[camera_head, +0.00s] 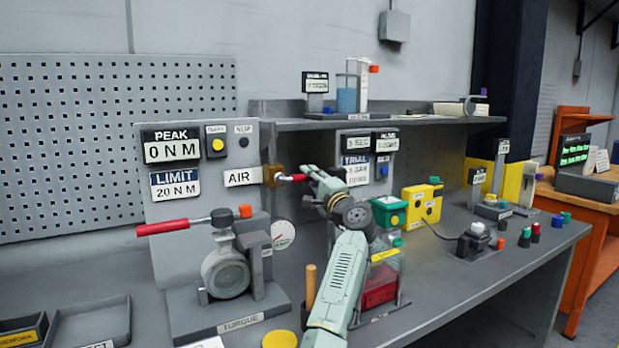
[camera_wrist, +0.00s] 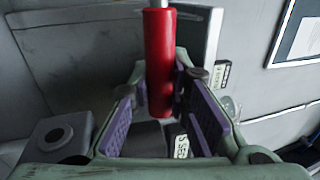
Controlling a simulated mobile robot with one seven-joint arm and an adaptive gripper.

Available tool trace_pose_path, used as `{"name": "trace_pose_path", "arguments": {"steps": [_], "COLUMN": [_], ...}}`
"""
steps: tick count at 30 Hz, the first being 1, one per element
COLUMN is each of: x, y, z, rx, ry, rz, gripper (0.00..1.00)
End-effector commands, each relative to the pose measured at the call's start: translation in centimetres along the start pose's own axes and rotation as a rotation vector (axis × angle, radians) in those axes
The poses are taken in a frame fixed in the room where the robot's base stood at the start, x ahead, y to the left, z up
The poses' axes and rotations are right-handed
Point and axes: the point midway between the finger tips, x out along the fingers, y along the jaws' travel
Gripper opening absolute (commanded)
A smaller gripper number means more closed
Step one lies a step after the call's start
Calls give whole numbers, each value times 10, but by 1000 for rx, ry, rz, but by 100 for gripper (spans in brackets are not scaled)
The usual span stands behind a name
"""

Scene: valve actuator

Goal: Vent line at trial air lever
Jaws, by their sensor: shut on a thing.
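The air lever has a red handle (camera_head: 291,178) on a brass-coloured valve body (camera_head: 272,175), just right of the AIR label (camera_head: 242,177). In the head view the handle points right, towards my gripper (camera_head: 312,180). In the wrist view the red handle (camera_wrist: 159,60) stands between the purple pads of my gripper (camera_wrist: 167,78), which is shut on it. The trial panel (camera_head: 356,172) is behind my gripper and partly hidden by it. A round dial gauge (camera_head: 283,234) sits below the valve.
A torque rig (camera_head: 226,272) with a long red-handled wrench (camera_head: 165,228) stands left of my arm. A green box (camera_head: 389,211) and a yellow box (camera_head: 422,203) stand to the right. A shelf (camera_head: 400,124) runs behind. Trays (camera_head: 90,325) lie at the lower left.

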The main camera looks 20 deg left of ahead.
Motion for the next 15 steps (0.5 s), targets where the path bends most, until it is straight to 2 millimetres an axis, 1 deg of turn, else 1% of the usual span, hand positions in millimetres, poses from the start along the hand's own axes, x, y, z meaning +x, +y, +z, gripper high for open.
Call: {"name": "trace_pose_path", "arguments": {"steps": [1,2,3,11,15], "x": [0,0,0,0,0], "y": [3,4,4,2,2], "z": [0,0,0,0,0], "rx": [7,8,8,4,3], "ry": [-2,-2,-2,-1,-1], "rz": [4,4,4,3,2], "gripper": [0,17,20,37,38]}}
